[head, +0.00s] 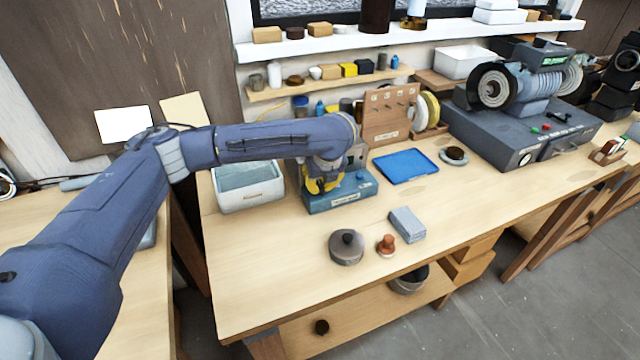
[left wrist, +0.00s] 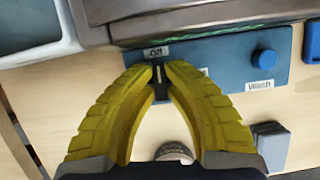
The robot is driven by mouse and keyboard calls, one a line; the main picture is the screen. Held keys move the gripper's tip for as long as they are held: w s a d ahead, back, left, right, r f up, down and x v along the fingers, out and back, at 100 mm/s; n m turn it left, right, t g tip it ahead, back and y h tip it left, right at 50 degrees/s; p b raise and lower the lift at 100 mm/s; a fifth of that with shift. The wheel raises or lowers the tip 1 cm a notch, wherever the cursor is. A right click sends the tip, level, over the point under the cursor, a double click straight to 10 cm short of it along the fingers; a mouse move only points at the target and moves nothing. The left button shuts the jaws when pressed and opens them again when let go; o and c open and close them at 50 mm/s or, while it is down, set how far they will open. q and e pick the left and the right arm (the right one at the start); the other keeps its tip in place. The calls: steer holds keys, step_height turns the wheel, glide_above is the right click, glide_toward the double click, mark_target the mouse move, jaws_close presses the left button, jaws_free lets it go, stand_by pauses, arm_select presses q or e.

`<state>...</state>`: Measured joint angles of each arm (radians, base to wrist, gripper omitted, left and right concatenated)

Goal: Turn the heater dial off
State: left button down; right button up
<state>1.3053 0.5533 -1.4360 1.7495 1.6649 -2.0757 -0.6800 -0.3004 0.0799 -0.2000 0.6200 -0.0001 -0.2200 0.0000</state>
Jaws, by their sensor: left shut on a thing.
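The heater (head: 345,193) is a blue box on the workbench, with my left arm reaching over it from the left. Its blue front panel (left wrist: 220,62) shows in the left wrist view, with a label reading Off. The dark heater dial (left wrist: 158,75) sits just below that label, with a pale line that looks to point up toward it. My left gripper (left wrist: 160,72) has its yellow fingers closed on the dial, hiding its sides. In the head view the left gripper (head: 320,184) is at the heater's front left. My right gripper is not in view.
A blue knob (left wrist: 264,58) stands above a Wash label at the panel's right. A white bin (head: 250,197) is left of the heater and a blue tray (head: 405,166) is right. A lidded dark pot (head: 346,250), brown knobbed piece (head: 386,246) and grey block (head: 407,224) lie in front.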

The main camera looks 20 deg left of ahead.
arm_select(q)
steer(key=shift+n, duration=0.5)
steer(key=c, duration=1.7)
jaws_free()
steer(key=v, duration=1.2)
steer(key=shift+w+d, duration=0.1)
steer(key=shift+d, duration=0.05)
